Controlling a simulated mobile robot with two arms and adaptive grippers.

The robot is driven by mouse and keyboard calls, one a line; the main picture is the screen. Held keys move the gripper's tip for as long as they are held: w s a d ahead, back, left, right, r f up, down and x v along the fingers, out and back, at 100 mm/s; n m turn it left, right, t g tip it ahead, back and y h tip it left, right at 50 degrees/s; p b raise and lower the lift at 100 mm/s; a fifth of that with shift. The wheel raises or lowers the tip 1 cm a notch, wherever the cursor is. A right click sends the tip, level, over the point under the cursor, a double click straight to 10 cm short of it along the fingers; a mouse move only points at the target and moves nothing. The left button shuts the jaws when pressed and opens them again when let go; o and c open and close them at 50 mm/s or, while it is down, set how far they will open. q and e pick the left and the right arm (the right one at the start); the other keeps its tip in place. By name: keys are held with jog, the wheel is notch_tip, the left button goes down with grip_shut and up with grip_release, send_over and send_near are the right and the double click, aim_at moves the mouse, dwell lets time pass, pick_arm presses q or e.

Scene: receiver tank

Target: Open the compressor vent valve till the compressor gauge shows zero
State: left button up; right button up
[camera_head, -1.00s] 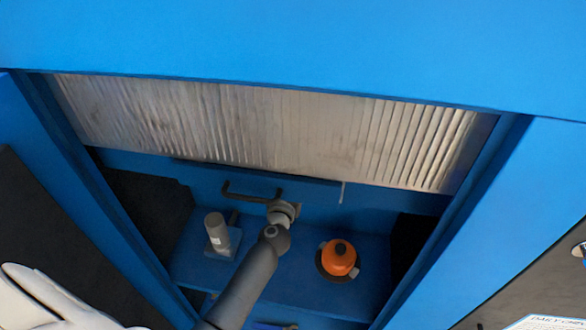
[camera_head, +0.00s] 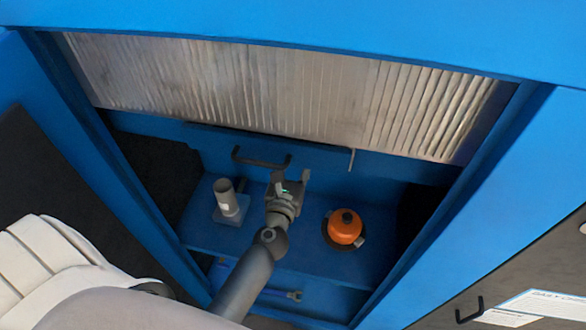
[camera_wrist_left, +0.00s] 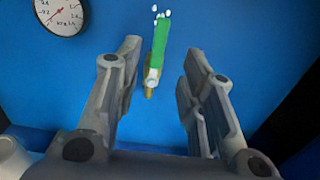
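The valve's green lever (camera_wrist_left: 162,44) stands upright on the blue panel in the left wrist view, with a small brass body (camera_wrist_left: 150,88) at its lower end. Pale specks (camera_wrist_left: 160,14) show at its top. The round white gauge (camera_wrist_left: 62,12) is at the upper left, partly cut off; I cannot read its needle surely. My left gripper (camera_wrist_left: 158,105) is open, with its fingers either side of the lever's line and apart from it. In the head view my left gripper (camera_head: 288,188) is inside the cabinet. My right gripper is not in view.
An orange-capped part (camera_head: 346,227) stands on the blue shelf right of my arm, and a grey cylinder (camera_head: 227,197) stands to its left. A black handle (camera_head: 262,162) is behind the gripper. Blue cabinet frame edges bound the opening.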

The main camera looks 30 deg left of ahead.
pick_arm(q)
jog(key=shift+v, duration=1.5)
